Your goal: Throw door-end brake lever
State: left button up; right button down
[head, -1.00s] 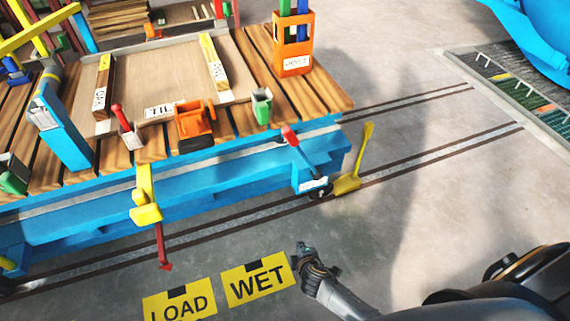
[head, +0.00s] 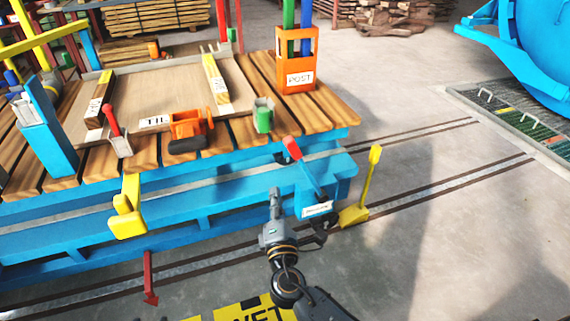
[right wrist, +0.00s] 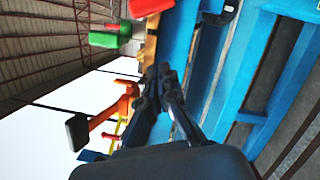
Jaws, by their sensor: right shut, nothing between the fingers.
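A brake lever with a red grip (head: 292,149) and a blue shaft leans over a labelled plate (head: 317,210) at the right end of the blue cart (head: 225,207). My right gripper (head: 275,194) is shut and empty, pointing up beside the cart's side, left of the lever and apart from it. In the right wrist view, its closed fingertips (right wrist: 163,72) lie near the cart's blue side, and a red grip (right wrist: 150,6) shows at the top edge, probably the lever's. My left gripper is not in view.
A yellow chock-like piece with an upright handle (head: 373,170) stands on the rail right of the lever. An orange post box (head: 298,60) and a green holder (head: 263,114) stand on the deck.

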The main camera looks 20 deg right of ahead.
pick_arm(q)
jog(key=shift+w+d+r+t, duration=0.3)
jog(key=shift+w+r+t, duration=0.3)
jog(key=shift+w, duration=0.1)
pick_arm(e)
jog(key=w+d+r, duration=0.2)
jog(key=w+d, duration=0.3)
jog(key=w, duration=0.5)
jog(key=shift+d+r, duration=0.25)
jog(key=shift+r, duration=0.05)
